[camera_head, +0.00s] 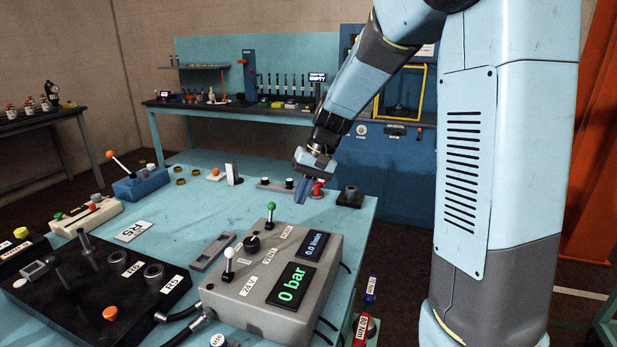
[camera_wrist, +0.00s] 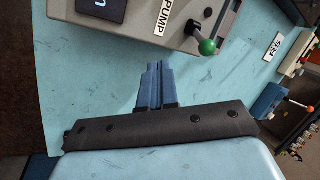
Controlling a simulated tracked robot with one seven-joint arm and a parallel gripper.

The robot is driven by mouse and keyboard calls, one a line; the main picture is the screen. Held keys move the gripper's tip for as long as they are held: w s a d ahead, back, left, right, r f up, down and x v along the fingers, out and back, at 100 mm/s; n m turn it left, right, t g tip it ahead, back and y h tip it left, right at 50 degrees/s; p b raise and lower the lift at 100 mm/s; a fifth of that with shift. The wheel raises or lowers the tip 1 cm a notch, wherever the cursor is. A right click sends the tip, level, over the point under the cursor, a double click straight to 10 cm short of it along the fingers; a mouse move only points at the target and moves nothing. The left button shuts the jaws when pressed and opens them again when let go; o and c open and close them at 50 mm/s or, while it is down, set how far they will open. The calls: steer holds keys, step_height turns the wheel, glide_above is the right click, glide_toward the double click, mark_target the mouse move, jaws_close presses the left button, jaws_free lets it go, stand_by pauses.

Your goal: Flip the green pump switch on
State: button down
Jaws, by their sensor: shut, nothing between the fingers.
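The green-knobbed pump switch (camera_head: 271,211) stands at the back of the grey control box (camera_head: 225,291) in the head view, its lever roughly upright. In the wrist view the green knob (camera_wrist: 207,47) is at the upper right, beside a label reading PUMP (camera_wrist: 168,17). My gripper (camera_head: 302,195) hangs over the table behind the box, apart from the switch. In the wrist view my gripper's blue fingers (camera_wrist: 155,68) are together and empty, pointing toward the box edge, left of the green knob. The box display (camera_head: 291,285) reads 0 bar.
A white-knobbed lever (camera_head: 229,262) stands at the box's front left. A black block with sockets (camera_head: 95,285) and hoses lies left of it. A red fitting (camera_head: 317,188) and a dark block (camera_head: 350,197) sit near my gripper.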

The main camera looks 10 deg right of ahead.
mark_target(271, 212)
steer(key=shift+s+a+f, duration=0.1)
steer(key=shift+a, duration=0.95)
steer(key=shift+s+a+f, duration=0.1)
steer(key=shift+a, duration=0.95)
steer(key=shift+d+r, duration=0.1)
